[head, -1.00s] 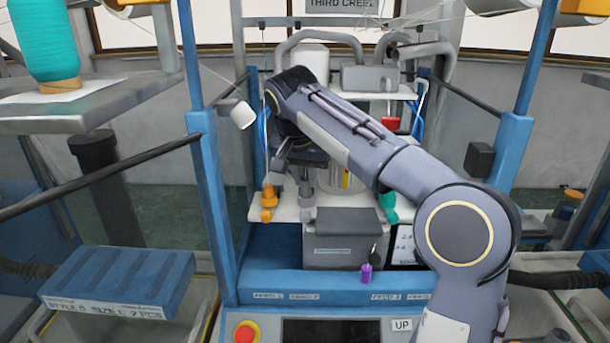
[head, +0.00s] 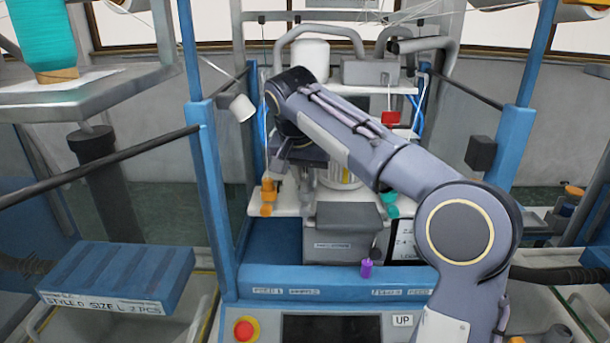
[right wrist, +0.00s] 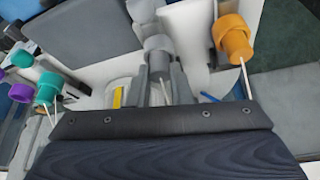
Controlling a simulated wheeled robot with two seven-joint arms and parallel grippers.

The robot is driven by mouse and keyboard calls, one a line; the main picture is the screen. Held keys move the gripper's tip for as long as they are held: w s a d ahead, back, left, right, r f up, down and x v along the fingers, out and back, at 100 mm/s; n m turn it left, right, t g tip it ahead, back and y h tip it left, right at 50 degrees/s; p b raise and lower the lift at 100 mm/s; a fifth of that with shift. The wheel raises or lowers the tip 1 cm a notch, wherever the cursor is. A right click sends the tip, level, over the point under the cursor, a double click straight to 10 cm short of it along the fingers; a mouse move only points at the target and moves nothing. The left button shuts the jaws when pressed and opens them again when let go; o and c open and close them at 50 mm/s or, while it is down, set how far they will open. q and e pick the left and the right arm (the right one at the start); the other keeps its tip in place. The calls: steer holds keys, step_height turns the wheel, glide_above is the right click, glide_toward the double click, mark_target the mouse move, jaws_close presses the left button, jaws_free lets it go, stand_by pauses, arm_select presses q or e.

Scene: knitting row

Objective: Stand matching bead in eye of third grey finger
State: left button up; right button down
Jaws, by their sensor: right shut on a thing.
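In the right wrist view a grey, stepped knob-like piece (right wrist: 157,46) stands between the two grey fingers of my right gripper (right wrist: 161,78), which is shut on it. A thin pale stem or thread shows below it. I cannot tell whether it is the bead or a finger with an eye. In the head view my right gripper (head: 306,178) is over the white shelf, mostly hidden by its arm. An orange piece (head: 268,192) is left of it, a teal one (head: 390,208) right, and a purple one (head: 366,268) hangs lower. My left gripper is out of view.
A grey box (head: 342,220) stands just in front of the shelf. Blue uprights (head: 213,170) flank the bay on the left and right. A red button (head: 245,330) is on the front panel. A teal yarn cone (head: 42,38) stands upper left.

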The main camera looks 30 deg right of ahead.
steer(key=c, duration=1.2)
jaws_free()
steer(key=shift+c, duration=0.2)
steer(key=v, duration=0.8)
steer(key=shift+p, duration=0.3)
steer(key=shift+d, duration=0.1)
